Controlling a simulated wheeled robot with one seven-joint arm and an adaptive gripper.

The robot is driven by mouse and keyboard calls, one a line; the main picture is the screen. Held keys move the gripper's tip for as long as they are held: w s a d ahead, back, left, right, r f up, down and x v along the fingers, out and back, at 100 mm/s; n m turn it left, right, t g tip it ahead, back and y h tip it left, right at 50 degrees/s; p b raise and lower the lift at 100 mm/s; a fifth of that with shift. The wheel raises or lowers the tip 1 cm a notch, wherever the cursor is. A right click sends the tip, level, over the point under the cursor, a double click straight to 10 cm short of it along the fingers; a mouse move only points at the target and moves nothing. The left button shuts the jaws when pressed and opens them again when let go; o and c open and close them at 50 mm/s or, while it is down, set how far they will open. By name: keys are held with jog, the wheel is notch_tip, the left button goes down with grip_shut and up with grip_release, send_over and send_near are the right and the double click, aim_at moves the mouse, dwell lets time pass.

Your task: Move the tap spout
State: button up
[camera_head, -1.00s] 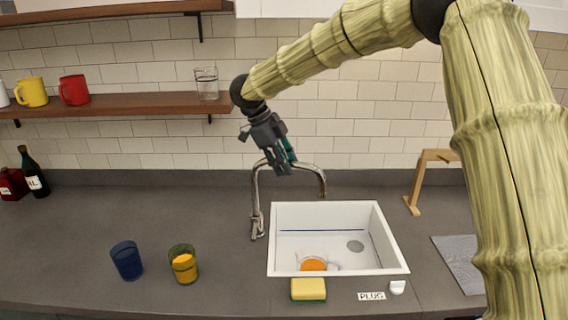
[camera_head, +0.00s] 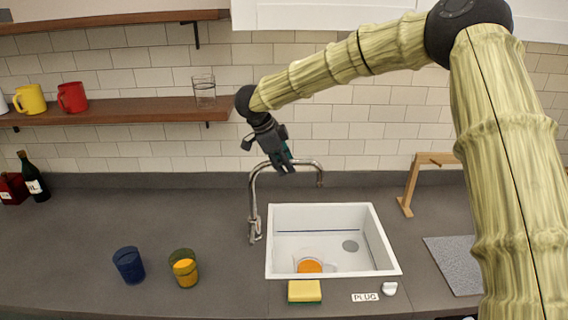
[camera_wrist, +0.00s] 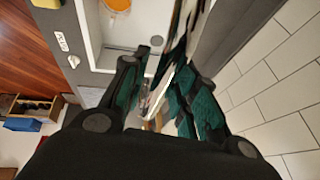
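The chrome tap (camera_head: 255,205) stands at the left rear corner of the white sink. Its arched spout (camera_head: 312,163) reaches right, with its end behind the sink's back rim. My gripper (camera_head: 283,164) is at the top of the arch and hides part of it. In the wrist view the chrome spout (camera_wrist: 181,48) runs down towards the space between my teal-padded fingers (camera_wrist: 160,100). The fingers stand apart, and I cannot tell whether either touches the spout.
The sink (camera_head: 385,238) holds a clear cup with orange contents (camera_head: 310,266). A sponge (camera_head: 304,291) lies at its front. A wooden stand (camera_head: 411,185) is to the right. A glass (camera_head: 204,92) stands on the shelf at left; tiled wall is close behind my gripper.

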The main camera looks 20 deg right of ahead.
jog(key=o, duration=0.3)
jog(key=v, duration=1.2)
